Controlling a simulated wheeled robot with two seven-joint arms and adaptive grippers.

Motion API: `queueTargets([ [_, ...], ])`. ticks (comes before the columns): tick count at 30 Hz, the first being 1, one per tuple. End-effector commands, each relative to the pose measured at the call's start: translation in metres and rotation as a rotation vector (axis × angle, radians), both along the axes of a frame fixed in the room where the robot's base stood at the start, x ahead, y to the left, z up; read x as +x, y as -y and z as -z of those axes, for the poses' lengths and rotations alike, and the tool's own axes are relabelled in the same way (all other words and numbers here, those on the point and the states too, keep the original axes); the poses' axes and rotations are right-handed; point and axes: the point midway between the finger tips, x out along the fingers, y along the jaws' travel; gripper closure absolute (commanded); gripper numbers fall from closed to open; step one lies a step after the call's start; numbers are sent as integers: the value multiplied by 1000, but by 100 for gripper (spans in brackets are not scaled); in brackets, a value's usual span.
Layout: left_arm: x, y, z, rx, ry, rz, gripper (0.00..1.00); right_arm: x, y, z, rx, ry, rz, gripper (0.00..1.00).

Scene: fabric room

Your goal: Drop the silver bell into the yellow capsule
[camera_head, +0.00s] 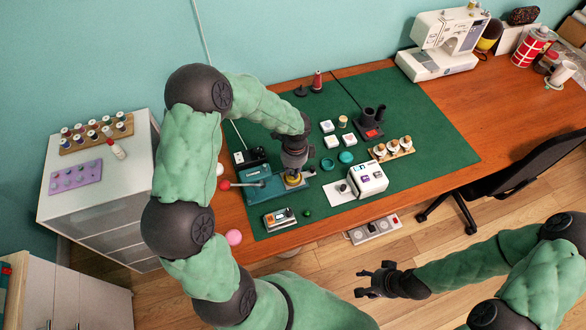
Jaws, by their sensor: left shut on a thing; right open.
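A small yellow round piece, which looks like the yellow capsule (293,182), sits at the right part of a teal device (262,188) on the green mat. My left gripper (294,172) points down right above it and covers part of it. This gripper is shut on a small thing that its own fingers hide. I cannot make out the silver bell anywhere. Whether the gripper touches the yellow piece cannot be told. My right gripper (362,281) is open and empty, over the floor in front of the table.
The device has a lever with a red knob (225,185). A white machine (368,178), a small tray (279,219), teal rings (346,157) and white blocks (327,126) stand around on the green mat (440,138). A sewing machine (440,45) is at the back right. A chair is at the right.

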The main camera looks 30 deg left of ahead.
Motion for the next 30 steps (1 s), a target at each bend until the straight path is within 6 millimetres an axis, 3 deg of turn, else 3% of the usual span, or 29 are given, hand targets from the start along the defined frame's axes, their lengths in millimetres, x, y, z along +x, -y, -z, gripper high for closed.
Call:
queueTargets([
  [3, 0, 0, 0, 0, 0, 0, 92, 0, 0, 0, 0, 0, 0, 44],
  [4, 0, 0, 0, 0, 0, 0, 72, 0, 0, 0, 0, 0, 0, 44],
  [6, 0, 0, 0, 0, 0, 0, 53, 0, 0, 0, 0, 0, 0, 44],
  [20, 1, 0, -8, 1, 2, 1, 53, 0, 0, 0, 0, 0, 0, 44],
  [30, 1, 3, -71, 1, 5, 0, 53, 0, 0, 0, 0, 0, 0, 44],
])
